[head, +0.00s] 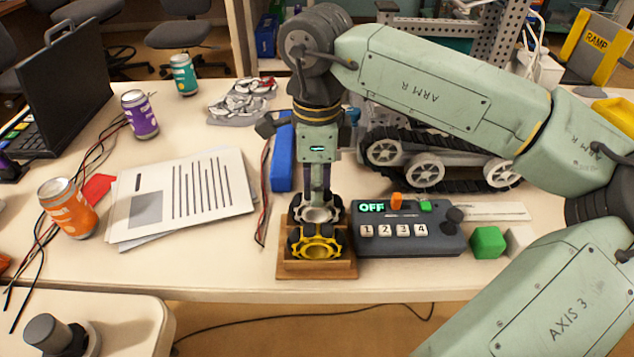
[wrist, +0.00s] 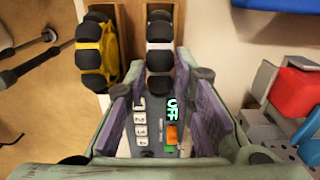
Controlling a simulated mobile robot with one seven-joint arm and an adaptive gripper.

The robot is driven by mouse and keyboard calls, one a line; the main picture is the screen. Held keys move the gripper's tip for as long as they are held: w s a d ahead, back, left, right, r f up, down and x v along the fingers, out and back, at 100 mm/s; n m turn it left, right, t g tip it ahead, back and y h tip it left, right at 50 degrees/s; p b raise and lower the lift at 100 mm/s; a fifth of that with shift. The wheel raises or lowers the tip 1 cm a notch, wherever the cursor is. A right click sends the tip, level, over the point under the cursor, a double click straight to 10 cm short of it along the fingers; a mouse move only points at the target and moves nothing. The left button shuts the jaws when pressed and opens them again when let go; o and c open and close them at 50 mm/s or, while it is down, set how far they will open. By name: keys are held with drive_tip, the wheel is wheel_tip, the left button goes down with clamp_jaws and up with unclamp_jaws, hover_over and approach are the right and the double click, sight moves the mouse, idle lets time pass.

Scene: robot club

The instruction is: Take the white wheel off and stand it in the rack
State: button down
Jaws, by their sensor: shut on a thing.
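The white wheel (head: 318,214), with black rollers, stands upright in the wooden rack (head: 316,270), just behind the yellow wheel (head: 317,247). My gripper (head: 318,193) comes down from above and is shut on the white wheel. In the wrist view the white wheel (wrist: 160,58) sits between my two fingertips, and the yellow wheel (wrist: 95,55) stands beside it, apart from the fingers. The fingers hide part of the wheel's sides. I cannot tell whether its bottom rests fully in the slot.
A grey control box (head: 408,232) reading OFF is close right of the rack. A tracked robot (head: 430,160) stands behind it. A blue block (head: 282,158) and papers (head: 185,195) lie left. The table's front edge is near.

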drive_tip(key=c, duration=1.3)
unclamp_jaws()
drive_tip(key=shift+r, duration=0.1)
drive_tip(key=shift+r+p, duration=2.15)
drive_tip(key=shift+r, duration=1.3)
